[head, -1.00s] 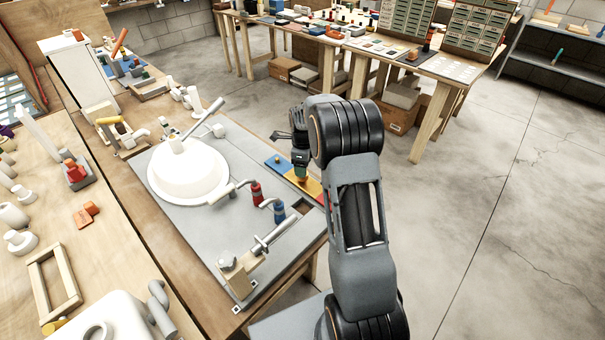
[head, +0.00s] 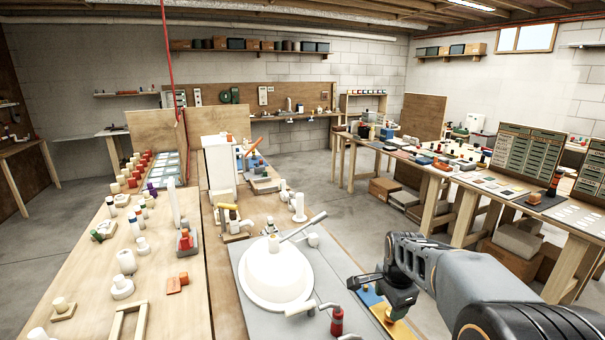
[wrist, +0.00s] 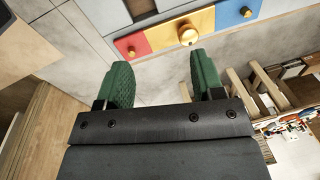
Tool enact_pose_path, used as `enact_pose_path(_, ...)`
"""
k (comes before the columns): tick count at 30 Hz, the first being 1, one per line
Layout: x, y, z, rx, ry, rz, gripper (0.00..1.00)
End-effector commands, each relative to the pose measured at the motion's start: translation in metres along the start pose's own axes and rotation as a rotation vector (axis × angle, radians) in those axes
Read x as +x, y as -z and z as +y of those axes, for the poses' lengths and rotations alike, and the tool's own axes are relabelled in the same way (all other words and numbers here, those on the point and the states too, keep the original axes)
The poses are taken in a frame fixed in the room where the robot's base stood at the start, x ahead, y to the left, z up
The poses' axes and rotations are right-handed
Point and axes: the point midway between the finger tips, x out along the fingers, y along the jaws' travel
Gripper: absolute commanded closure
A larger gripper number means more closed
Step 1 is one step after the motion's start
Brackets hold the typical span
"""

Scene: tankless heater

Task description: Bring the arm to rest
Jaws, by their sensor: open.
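My gripper (wrist: 157,82) shows in the wrist view with its two green fingers apart and nothing between them. The red, yellow and blue panel (wrist: 189,30) with a brass knob (wrist: 188,35) lies beyond the fingertips, apart from them. In the head view my arm reaches in from the lower right, and the gripper end hangs near the right edge of the grey board, over the coloured panel (head: 372,299).
The grey board (head: 247,262) carries a white dome (head: 277,272) with a lever and a red-handled valve (head: 337,320). A long wooden bench (head: 90,272) with loose fittings stands at left. Another table (head: 462,180) stands at right. Open concrete floor (head: 318,175) lies between.

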Motion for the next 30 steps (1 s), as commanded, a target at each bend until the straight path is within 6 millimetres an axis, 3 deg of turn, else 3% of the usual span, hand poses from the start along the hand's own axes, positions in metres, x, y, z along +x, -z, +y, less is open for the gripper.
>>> enact_pose_path(1,-0.018,-0.014,0.015,-0.151,0.030,0.012,0.38)
enact_pose_path(6,-0.049,-0.050,0.064,-0.642,0.093,0.058,0.38)
enact_pose_path(13,-0.059,-0.079,0.113,-1.103,0.138,0.126,0.38)
enact_pose_path(19,-0.059,-0.088,0.131,-1.279,0.149,0.158,0.38)
enact_pose_path(30,-0.059,-0.090,0.133,-1.308,0.149,0.162,0.38)
